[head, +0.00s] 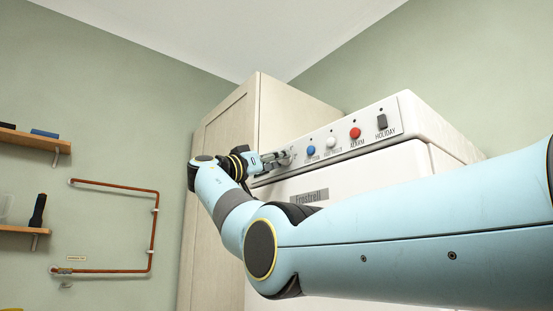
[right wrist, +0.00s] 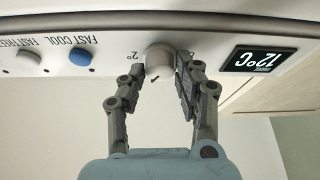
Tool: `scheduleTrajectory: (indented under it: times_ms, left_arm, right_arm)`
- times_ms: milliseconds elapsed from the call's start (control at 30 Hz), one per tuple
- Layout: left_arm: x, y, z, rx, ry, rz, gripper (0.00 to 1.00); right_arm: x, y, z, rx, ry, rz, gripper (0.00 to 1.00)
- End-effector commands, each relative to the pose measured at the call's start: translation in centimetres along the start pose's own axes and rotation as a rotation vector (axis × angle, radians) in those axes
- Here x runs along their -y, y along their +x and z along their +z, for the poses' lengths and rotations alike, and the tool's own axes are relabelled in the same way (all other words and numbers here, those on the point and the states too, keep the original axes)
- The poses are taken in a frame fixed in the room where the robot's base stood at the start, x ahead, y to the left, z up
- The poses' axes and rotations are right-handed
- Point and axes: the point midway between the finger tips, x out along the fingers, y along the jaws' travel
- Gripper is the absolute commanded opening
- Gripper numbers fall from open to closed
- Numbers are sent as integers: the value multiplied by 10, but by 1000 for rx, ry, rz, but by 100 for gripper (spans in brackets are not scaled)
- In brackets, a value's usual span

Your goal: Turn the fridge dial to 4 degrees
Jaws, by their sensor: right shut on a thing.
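The fridge (head: 345,182) is white, with a sloping control panel (head: 350,138) along its top front. The dial (right wrist: 160,58) is a pale round knob on that panel in the right wrist view, which shows the panel upside down. My right gripper (right wrist: 161,72) is shut on the dial, one finger on each side. A 2° mark shows left of the dial; another mark to the right is mostly hidden by a finger. In the head view my right gripper (head: 275,158) reaches the panel's left end and hides the dial.
Beside the dial are a blue button (head: 311,150), a white button (head: 332,143), a red button (head: 355,133) and a dark holiday switch (head: 382,121). A tall pale cabinet (head: 225,125) stands close behind the gripper. Copper pipe (head: 154,225) runs along the left wall near shelves.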

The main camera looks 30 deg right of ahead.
Motion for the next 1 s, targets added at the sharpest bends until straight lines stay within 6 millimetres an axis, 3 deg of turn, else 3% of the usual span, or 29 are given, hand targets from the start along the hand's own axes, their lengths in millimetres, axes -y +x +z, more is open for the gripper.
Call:
scheduleTrajectory:
  times_ms: [200,233,400,767,1000]
  left_arm:
    - [0,0,0,0,0,0,40]
    - [0,0,0,0,0,0,40]
    - [0,0,0,0,0,0,40]
    - [2,0,1,2,1,-2,40]
    - [1,0,1,1,0,-1,40]
  right_arm:
    - [2,-2,5,7,-6,-2,0]
    - [2,-2,5,7,-6,-2,35]
    - [1,-1,3,4,-4,-1,55]
    - [1,-9,1,2,-3,-2,55]
    - [2,-57,2,4,-3,-5,55]
